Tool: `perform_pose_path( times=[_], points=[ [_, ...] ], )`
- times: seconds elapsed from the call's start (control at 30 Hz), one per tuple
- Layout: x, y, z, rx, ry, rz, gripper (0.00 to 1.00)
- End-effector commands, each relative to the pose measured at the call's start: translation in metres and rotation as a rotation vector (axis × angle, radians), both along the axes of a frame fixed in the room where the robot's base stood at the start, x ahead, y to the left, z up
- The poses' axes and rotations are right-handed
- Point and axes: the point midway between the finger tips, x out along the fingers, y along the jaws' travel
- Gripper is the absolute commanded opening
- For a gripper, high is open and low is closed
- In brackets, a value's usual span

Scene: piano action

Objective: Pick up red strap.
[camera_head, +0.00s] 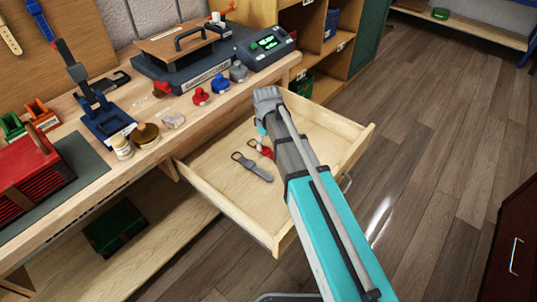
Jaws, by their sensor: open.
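A red strap (266,150) lies in the open wooden drawer, near its middle. Only a small part of it shows, because my arm covers its right side. A grey strap with a dark buckle (256,169) lies just to its left and nearer the front. My arm reaches in over the drawer from the lower right. My gripper (261,141) is mostly hidden behind my own arm; only a small pale part shows, close above the red strap. It is open. I cannot see its fingertips or whether they touch the strap.
The pale drawer (222,207) has raised walls around the straps; its left floor is clear. Wooden floor is free to the right.

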Motion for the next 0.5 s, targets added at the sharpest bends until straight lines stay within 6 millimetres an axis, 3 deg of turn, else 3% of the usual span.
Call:
perform_pose_path(
  times=[0.2, 0.5],
  points=[
    [-0.001, -0.002, -0.021, 0.0, 0.0, 0.0, 0.9],
    [-0.001, -0.002, -0.038, 0.0, 0.0, 0.0, 0.9]
  ],
)
